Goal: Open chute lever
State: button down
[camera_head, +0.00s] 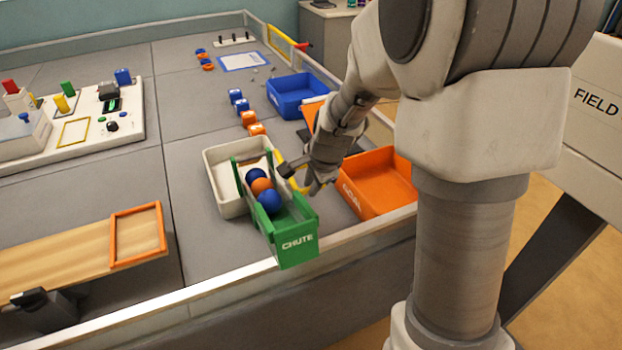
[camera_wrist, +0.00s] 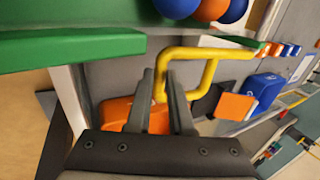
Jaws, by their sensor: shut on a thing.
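The green chute (camera_head: 293,240) stands near the front edge of the field, labelled CHUTE. Two blue balls (camera_head: 269,202) with an orange ball (camera_head: 262,187) between them rest in a row in it. The yellow lever (camera_head: 281,163) is at the chute's right side, partly hidden by my gripper. In the wrist view the lever (camera_wrist: 208,53) is a bent yellow bar. My gripper (camera_head: 298,177) is beside the chute. Its two dark fingers (camera_wrist: 163,82) are shut on the lever's end in the wrist view.
A white tray (camera_head: 226,206) sits under and behind the chute. An orange GOAL bin (camera_head: 384,205) is close on the right, with a blue bin (camera_head: 292,105) farther back. Small blue and orange blocks (camera_head: 249,118) stand beyond. A wooden ramp (camera_head: 60,258) lies at the left.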

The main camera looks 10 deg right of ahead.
notch_tip(320, 180, down, 7)
jog(key=b, duration=0.2)
jog(key=shift+s+d+b, duration=0.15)
jog(key=shift+d+b, duration=0.05)
jog(key=shift+b, duration=0.2)
jog(key=shift+f, duration=0.1)
jog(key=c, duration=0.8)
grip_release()
jog(key=shift+a, duration=0.1)
jog(key=w+p+v, duration=0.1)
jog(key=p+v, duration=0.6)
jog(key=v, duration=1)
jog(key=shift+s+r+p, duration=0.2)
jog(key=shift+r+p, duration=0.1)
jog(key=shift+r, duration=0.2)
